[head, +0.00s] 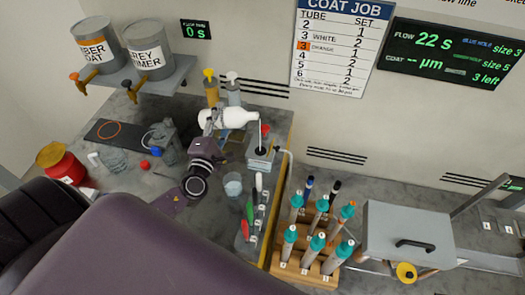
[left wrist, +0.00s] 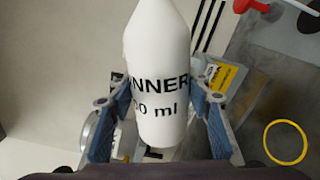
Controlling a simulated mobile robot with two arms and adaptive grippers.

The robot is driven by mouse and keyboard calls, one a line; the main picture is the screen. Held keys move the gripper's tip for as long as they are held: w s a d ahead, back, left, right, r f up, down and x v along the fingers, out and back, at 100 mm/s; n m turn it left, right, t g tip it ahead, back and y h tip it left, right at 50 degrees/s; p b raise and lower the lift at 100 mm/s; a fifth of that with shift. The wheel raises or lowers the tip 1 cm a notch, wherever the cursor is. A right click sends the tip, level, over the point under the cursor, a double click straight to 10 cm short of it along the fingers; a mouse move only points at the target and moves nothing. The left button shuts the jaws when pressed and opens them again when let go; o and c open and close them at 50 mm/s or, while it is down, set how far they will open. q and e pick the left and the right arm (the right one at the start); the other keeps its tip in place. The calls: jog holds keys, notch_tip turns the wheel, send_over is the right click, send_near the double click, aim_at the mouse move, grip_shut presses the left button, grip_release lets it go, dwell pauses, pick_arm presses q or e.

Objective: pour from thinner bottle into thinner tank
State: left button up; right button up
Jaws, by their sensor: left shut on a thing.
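My left gripper (head: 207,135) is shut on the white thinner bottle (head: 232,118). It holds the bottle tipped nearly level, with its narrow end to the right. In the left wrist view the bottle (left wrist: 160,55) shows part of a label reading "NNER" and "0 ml", between the blue fingers of the gripper (left wrist: 158,115). A thin pale line drops from the bottle's tip to a small grey box (head: 262,163) with a dark opening on top, which looks like the thinner tank. I cannot tell whether the line is liquid or a spout. My right gripper is out of view.
A clear cup (head: 233,186) stands in front of the grey box. A wooden rack (head: 301,262) holds several teal-topped rods at right. A red can (head: 62,165) stands at left. Two labelled drums (head: 150,57) sit on a shelf above. A grey lidded box (head: 410,232) is far right.

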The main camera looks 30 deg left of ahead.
pick_arm(q)
jog(key=shift+a+r+m+p, duration=0.1)
jog(key=shift+r+m+p, duration=0.25)
jog(key=shift+p, duration=0.4)
dwell(1.8)
jog(key=shift+f, duration=0.15)
jog(key=shift+f+b, duration=0.35)
jog(key=shift+b, duration=0.25)
jog(key=shift+w+d+f+n+b, duration=0.15)
jog(key=shift+n+b, duration=0.1)
jog(key=shift+n, duration=0.35)
jog(key=shift+s+d+f+n+b, duration=0.15)
jog(key=shift+n+b, duration=0.1)
jog(key=shift+n, duration=0.3)
jog(key=shift+w+r, duration=0.1)
jog(key=shift+r, duration=0.15)
